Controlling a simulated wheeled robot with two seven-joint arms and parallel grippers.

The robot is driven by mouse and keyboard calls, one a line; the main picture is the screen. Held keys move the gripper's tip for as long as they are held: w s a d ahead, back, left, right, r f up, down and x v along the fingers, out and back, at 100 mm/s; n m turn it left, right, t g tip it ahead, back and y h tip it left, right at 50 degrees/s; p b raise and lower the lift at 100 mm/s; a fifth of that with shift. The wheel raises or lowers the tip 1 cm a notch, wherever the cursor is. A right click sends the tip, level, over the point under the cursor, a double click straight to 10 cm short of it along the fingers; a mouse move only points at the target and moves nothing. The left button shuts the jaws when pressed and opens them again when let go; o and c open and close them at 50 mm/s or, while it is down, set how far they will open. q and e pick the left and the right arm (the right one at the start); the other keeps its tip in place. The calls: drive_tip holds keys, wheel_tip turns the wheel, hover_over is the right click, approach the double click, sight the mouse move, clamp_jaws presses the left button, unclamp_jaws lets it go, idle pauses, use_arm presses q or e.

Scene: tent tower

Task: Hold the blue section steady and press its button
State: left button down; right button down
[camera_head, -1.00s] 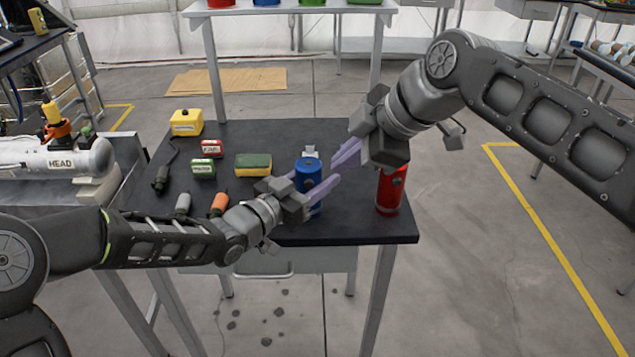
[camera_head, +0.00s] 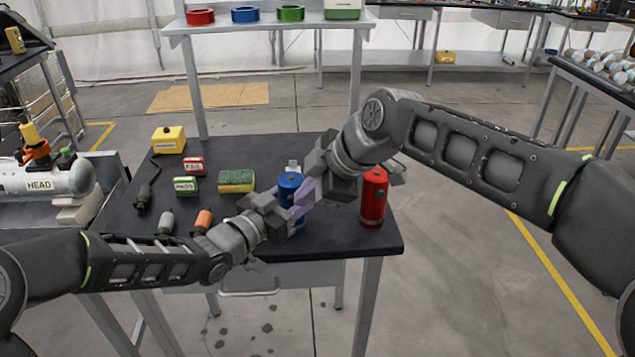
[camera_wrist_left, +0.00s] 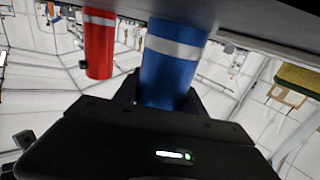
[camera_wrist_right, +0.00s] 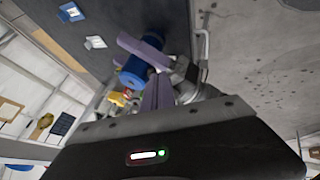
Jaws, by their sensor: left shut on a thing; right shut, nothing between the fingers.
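The blue section (camera_head: 289,184) stands upright near the front of the dark table; it also shows in the left wrist view (camera_wrist_left: 171,65) and the right wrist view (camera_wrist_right: 132,72). My left gripper (camera_head: 291,213) is shut around its lower part from the front left. My right gripper (camera_head: 306,190) is shut and empty, its purple fingertips close to the blue section's right side; its fingers show in the right wrist view (camera_wrist_right: 157,92). I cannot tell whether they touch it. The button is not clear; the fingers cover part of that side.
A red cylinder (camera_head: 373,197) stands just right of my right gripper. A green and yellow sponge (camera_head: 237,181), small red (camera_head: 194,166) and green (camera_head: 185,186) boxes, a yellow container (camera_head: 168,140) and several tools lie left. A shelf with coloured rings (camera_head: 245,14) stands behind.

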drive_tip(key=shift+x, duration=1.1)
drive_tip(key=shift+w, duration=0.15)
